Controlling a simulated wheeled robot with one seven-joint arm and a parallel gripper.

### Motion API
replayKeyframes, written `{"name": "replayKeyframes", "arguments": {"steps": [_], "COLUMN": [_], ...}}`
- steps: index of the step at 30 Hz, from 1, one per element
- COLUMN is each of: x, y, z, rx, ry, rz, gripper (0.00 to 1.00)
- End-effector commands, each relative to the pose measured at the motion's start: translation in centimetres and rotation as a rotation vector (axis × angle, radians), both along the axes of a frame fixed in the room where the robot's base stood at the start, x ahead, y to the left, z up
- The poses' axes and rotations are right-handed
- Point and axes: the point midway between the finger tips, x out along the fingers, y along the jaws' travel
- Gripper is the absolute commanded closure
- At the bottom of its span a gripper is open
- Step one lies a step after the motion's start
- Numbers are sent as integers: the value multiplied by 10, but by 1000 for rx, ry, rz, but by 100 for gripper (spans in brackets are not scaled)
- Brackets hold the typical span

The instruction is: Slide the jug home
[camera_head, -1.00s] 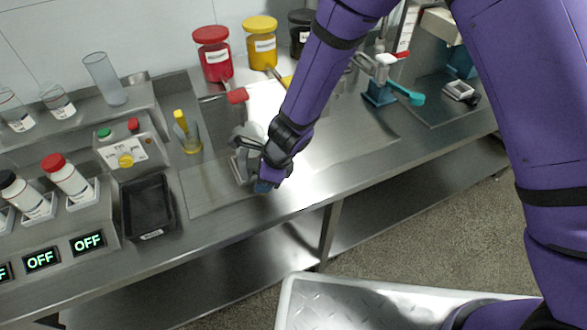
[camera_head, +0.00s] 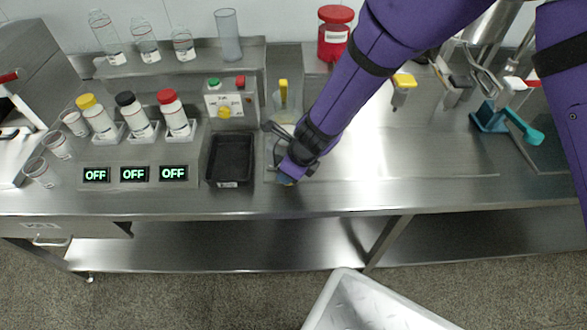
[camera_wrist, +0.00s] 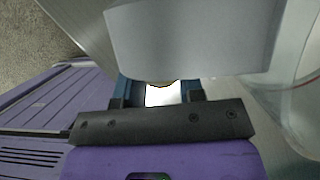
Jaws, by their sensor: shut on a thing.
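My gripper (camera_head: 288,178) is low over the front of the steel bench, just right of the black tray. A clear vessel with a yellow upright part (camera_head: 284,95) stands just behind my gripper.
The black tray (camera_head: 231,158) is close on the left. A control box (camera_head: 230,103) with green and red buttons stands behind it. Capped bottles (camera_head: 138,115) and OFF displays (camera_head: 134,174) are further left. The bench right of my arm (camera_head: 410,150) is largely clear.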

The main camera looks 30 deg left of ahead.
Motion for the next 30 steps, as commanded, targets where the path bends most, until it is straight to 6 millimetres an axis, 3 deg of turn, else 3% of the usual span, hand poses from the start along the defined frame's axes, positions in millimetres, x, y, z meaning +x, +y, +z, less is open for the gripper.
{"name": "replayKeyframes", "arguments": {"steps": [8, 9, 12, 23, 30], "x": [-4, -4, -4, -2, -1], "y": [4, 4, 3, 1, -12], "z": [0, 0, 0, 6, 39], "rx": [4, 4, 4, 4, 6], "ry": [4, 4, 3, 1, -1], "rz": [8, 8, 7, 5, 7], "gripper": [100, 55, 39, 39, 39]}}
